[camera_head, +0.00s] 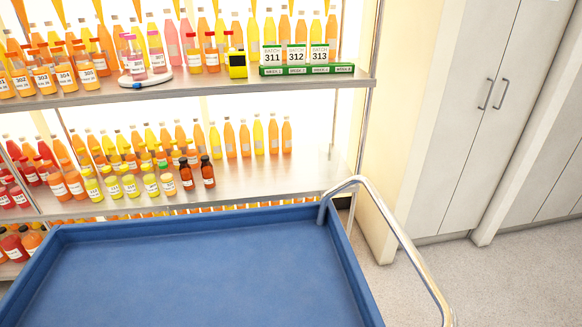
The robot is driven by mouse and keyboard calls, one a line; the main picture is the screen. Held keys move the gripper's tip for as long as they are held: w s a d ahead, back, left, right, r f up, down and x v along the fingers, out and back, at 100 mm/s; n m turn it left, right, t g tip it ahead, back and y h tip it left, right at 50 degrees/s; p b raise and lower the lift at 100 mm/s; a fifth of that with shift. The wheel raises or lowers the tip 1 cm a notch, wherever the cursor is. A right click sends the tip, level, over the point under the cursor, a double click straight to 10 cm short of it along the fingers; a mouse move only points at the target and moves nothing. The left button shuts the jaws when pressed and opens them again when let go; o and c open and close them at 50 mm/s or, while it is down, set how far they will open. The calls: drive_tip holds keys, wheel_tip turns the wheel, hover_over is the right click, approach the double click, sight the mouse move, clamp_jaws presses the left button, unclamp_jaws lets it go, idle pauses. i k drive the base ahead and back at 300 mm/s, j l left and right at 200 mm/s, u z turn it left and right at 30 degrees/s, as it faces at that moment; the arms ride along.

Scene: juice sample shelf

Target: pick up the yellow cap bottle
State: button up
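Several small labelled bottles stand in a row at the front of the lower shelf. Those at its left, such as one bottle with yellow-green juice (131,186), seem to have yellowish caps. At that row's right end are two dark brown bottles (207,174). On the upper shelf, two pink-juice bottles (157,56) stand on a white round plate (146,80); their cap colours are too small to tell surely. I cannot single out one yellow cap bottle. My gripper is not in view.
A blue cart tray (200,275) with raised rims and a chrome handle (395,235) fills the foreground. A yellow device (237,66) and green-based batch signs (306,70) stand on the upper shelf. White cabinets (480,110) are at right. The lower shelf's right end is clear.

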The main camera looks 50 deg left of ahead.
sight(111, 181)
drive_tip(key=i+l+z, duration=0.3)
drive_tip(key=i, duration=0.45)
drive_tip(key=i+l+z, duration=0.2)
drive_tip(key=i, duration=0.2)
drive_tip(key=i+j+u, duration=0.15)
drive_tip(key=u, duration=0.3)
drive_tip(key=i+u, duration=0.25)
drive_tip(key=u, duration=0.2)
drive_tip(key=i+j+u, duration=0.1)
drive_tip(key=i+u, duration=0.15)
drive_tip(key=u, duration=0.2)
drive_tip(key=i+l+u, duration=0.1)
drive_tip(key=u, duration=0.35)
drive_tip(key=i+l+u, duration=0.15)
drive_tip(key=i+u, duration=0.15)
drive_tip(key=u, duration=0.15)
drive_tip(key=i+l+u, duration=0.15)
drive_tip(key=u, duration=0.3)
drive_tip(key=i+l+u, duration=0.1)
drive_tip(key=l+u, duration=0.3)
drive_tip(key=i+u, duration=0.3)
drive_tip(key=u, duration=0.15)
drive_tip(key=i+l+u, duration=0.1)
drive_tip(key=i+u, duration=0.2)
drive_tip(key=u, duration=0.15)
drive_tip(key=i+l+u, duration=0.2)
drive_tip(key=u, duration=0.25)
